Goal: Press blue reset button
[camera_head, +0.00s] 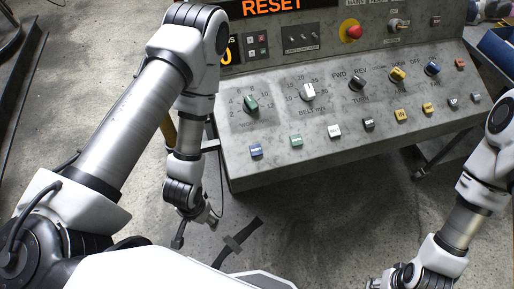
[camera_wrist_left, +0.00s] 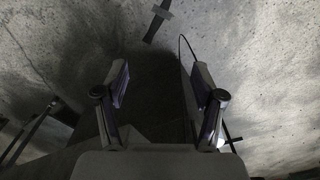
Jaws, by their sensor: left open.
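The blue reset button (camera_head: 256,150) is a small square button at the lower left corner of the grey control panel (camera_head: 330,135). My left gripper (camera_head: 196,230) hangs to the left of and below the button, apart from the panel, over the floor. In the left wrist view its two fingers (camera_wrist_left: 160,88) are spread with nothing between them, and the button is not recognisable there. My right gripper (camera_head: 383,283) is at the bottom edge, partly cut off, so its fingers cannot be made out.
A display (camera_head: 272,6) reads RESET in orange. A green button (camera_head: 296,140) and a white button (camera_head: 334,131) sit right of the blue one. A green knob (camera_head: 250,103) is above it. A red emergency button (camera_head: 352,30) is higher up. Floor in front is mostly clear.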

